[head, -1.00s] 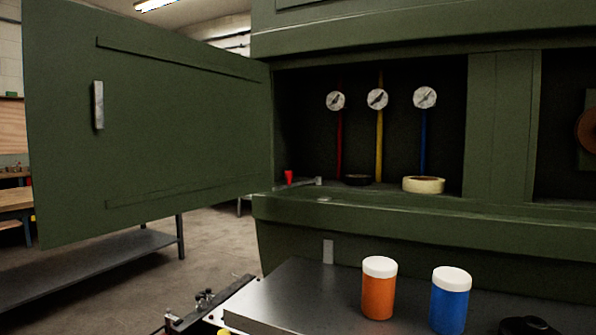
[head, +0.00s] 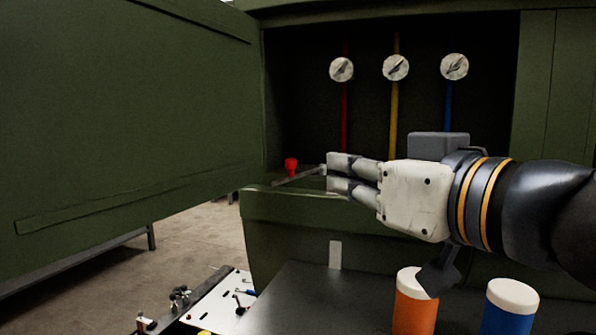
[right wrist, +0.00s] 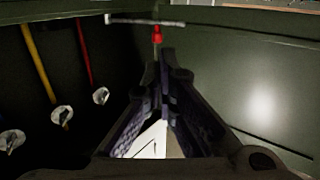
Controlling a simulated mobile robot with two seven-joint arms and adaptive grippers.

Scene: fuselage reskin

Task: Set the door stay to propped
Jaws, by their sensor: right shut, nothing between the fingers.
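The green door (head: 120,115) stands swung open on the left, beside the dark bay. The door stay, a thin grey bar (head: 300,176), lies at the bay's lower left edge, with a red knob (head: 291,164) near it. My right gripper (head: 331,174) reaches in from the right, its fingertips at the bar's right end; I cannot tell if they touch. It is shut and empty. In the right wrist view the grey bar (right wrist: 145,20) and red knob (right wrist: 157,35) show beyond the fingers (right wrist: 168,62). My left gripper is not in view.
Several gauges (head: 396,67) on coloured pipes stand at the back of the bay. An orange jar (head: 414,310) and a blue jar (head: 510,308), both white-lidded, stand on the dark table (head: 300,300) below my right arm. Open floor (head: 190,235) shows under the door.

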